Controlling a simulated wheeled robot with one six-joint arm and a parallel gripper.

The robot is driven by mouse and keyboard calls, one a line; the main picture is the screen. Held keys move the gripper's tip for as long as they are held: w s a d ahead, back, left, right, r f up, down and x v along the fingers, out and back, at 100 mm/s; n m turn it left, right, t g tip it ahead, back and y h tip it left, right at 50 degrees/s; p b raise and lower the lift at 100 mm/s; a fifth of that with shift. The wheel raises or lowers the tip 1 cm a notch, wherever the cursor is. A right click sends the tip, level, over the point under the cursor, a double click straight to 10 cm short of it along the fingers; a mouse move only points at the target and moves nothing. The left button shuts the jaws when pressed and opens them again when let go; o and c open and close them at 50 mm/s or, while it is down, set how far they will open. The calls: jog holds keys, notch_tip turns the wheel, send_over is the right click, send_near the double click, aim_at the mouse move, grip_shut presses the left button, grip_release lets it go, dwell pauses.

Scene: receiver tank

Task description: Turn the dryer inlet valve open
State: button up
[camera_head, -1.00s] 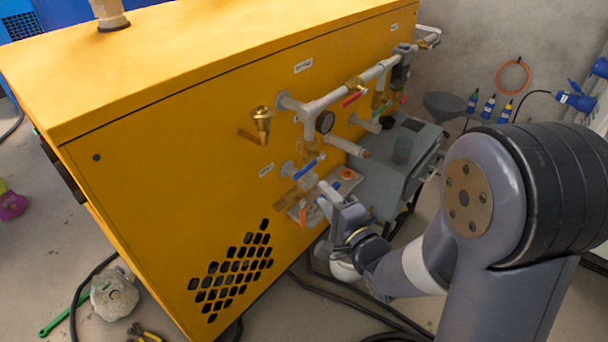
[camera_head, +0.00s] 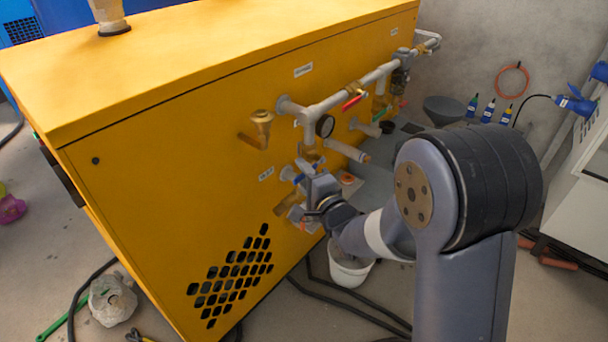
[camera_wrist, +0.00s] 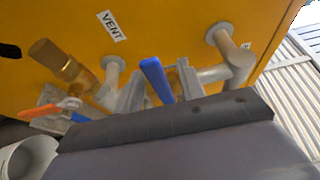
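My gripper (camera_head: 306,174) is at the lower pipe fittings on the yellow cabinet's side. In the wrist view its two grey fingers (camera_wrist: 158,88) stand apart, one on each side of a blue lever handle (camera_wrist: 157,79). Gaps show between handle and fingers; contact cannot be told. The blue lever is partly hidden by my gripper in the head view. A red lever (camera_head: 353,102) sits on the upper grey pipe, with a green lever (camera_head: 384,113) farther right. The label near the blue lever reads VENT (camera_wrist: 112,26). I cannot read which valve is the dryer inlet.
An orange-red handle (camera_wrist: 65,107) is at left in the wrist view. A white bucket (camera_head: 350,272) and black hoses are on the floor below my arm.

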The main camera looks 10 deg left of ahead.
jog(key=shift+c, duration=0.3)
grip_shut()
jog(key=shift+f, duration=0.15)
